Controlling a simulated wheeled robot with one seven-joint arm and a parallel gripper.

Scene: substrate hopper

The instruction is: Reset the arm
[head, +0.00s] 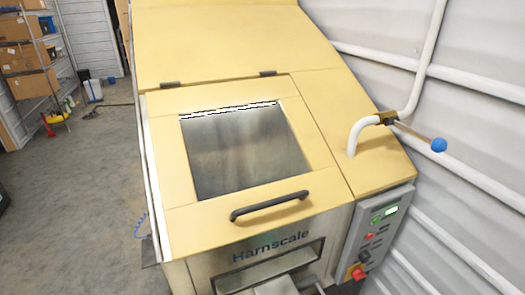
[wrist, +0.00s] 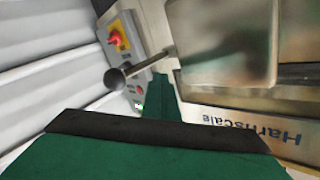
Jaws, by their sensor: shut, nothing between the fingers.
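My gripper (wrist: 158,115) shows in the wrist view as green finger parts, a wide near one with a dark band and a narrow one beyond it. It is shut and empty, in front of the machine's lower front. The yellow hopper machine (head: 170,125) fills the middle of the head view, its windowed lid closed. Its "Harnscale" lettering (wrist: 250,125) appears upside down in the wrist view. My gripper is not recognisable in the head view.
A dark ball knob on a rod (wrist: 114,80) is close beyond the fingers. The control box (head: 372,235) is on the machine's right. A blue-knobbed valve lever (head: 438,145) sticks out from a white pipe. Shelves (head: 28,60) stand far left; the floor (head: 75,190) between is mostly clear.

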